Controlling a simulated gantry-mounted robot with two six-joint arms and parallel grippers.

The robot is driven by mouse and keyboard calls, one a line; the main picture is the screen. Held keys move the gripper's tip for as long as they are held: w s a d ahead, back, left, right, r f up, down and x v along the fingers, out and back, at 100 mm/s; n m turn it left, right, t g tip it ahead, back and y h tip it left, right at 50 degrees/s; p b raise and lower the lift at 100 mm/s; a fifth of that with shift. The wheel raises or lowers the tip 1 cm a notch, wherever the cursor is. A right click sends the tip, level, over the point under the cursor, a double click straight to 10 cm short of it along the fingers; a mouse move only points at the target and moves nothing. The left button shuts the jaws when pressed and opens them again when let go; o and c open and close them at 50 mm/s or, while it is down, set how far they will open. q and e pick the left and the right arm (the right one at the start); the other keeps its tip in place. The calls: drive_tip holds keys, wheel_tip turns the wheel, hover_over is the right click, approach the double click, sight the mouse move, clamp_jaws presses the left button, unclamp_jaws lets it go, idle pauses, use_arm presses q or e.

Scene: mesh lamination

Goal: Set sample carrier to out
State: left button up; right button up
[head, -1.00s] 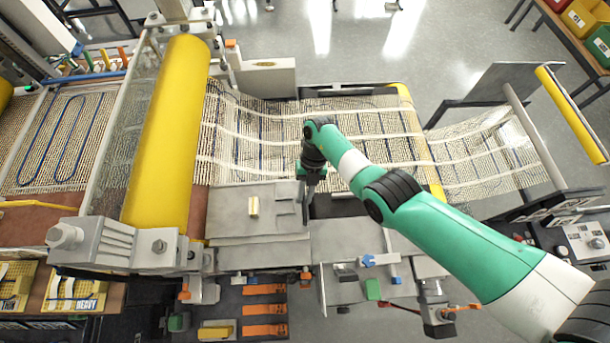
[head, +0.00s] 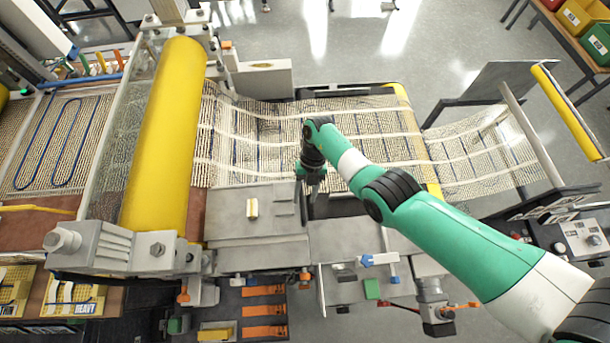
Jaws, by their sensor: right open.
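My right gripper (head: 312,192) hangs pointing down near the right edge of a flat grey metal plate (head: 228,222), in front of the mesh web. It is open, and I see nothing between its fingers. A small pale-yellow block (head: 252,208) sits on the grey plate, to the left of the gripper and apart from it. I cannot tell for certain which part is the sample carrier; the plate assembly beside the gripper may be it. The gripper's own wrist hides part of the plate's right edge. My left gripper is not in view.
A large yellow roller (head: 168,135) stands left of the plate. The mesh web (head: 270,135) runs behind the gripper to the right. Orange-handled tools (head: 264,310) lie in a dark tray at the front. A small blue-handled clamp (head: 380,260) stands at the front right.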

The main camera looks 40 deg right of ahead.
drive_tip(key=v, duration=1.1)
drive_tip(key=shift+p, duration=0.45)
drive_tip(key=shift+d+r, duration=0.1)
